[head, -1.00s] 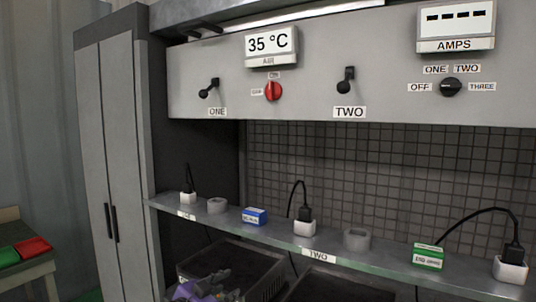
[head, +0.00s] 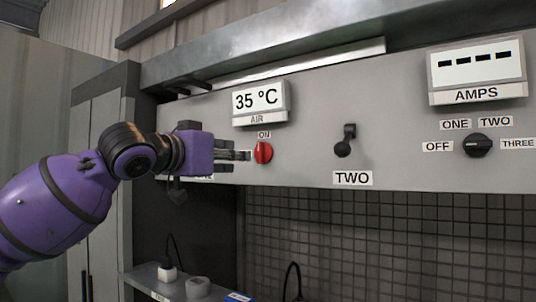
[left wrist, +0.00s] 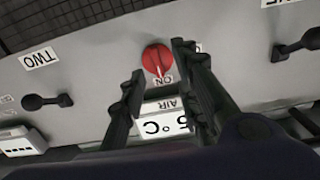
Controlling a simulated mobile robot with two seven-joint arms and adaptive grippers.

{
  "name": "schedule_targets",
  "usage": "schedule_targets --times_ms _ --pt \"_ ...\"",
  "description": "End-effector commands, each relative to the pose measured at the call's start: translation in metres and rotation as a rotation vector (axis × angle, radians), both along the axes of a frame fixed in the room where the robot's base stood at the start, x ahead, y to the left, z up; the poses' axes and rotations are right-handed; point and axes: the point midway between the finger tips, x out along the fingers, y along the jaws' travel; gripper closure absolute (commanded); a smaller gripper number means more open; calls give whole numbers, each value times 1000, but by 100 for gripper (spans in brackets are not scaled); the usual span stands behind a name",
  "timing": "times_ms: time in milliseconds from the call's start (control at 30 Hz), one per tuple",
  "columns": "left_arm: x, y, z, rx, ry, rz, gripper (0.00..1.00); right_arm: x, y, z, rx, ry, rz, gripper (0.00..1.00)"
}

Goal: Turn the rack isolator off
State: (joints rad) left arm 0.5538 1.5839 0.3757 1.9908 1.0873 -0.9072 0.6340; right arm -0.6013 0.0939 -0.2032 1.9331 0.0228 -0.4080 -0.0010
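The red rotary knob (head: 263,153) is on the grey panel below the AIR display, with an ON label (head: 264,134) above it. Its ridge looks roughly vertical, in line with ON. My left gripper (head: 247,155) is just left of the knob in the head view, with its fingertips close to it. In the left wrist view the red knob (left wrist: 157,60) shows between the two parted fingertips of the left gripper (left wrist: 159,63). I cannot tell whether they touch it. The label left of the knob is mostly hidden by the gripper. My right gripper is not in view.
A black switch (head: 345,142) above TWO and a black AMPS selector (head: 477,145) are to the right on the same panel. The ONE switch is mostly hidden behind my left gripper. A shelf (head: 143,281) with plugs runs below.

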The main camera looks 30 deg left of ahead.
Motion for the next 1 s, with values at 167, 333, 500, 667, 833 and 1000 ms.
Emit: schedule_targets --times_ms 167,333,500,667,833,1000 --pt "-3 -8 13 -24 9 -6 70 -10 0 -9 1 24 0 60" --pt "22 -9 9 -22 13 -3 70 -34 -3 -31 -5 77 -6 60" --pt "41 -10 4 -20 20 -3 70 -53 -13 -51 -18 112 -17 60" --pt "54 -9 6 -21 18 0 70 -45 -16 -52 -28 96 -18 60" --pt "64 -11 9 -23 13 -2 70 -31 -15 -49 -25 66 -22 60" --pt "67 -13 13 -24 7 -5 70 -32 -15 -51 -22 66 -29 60"
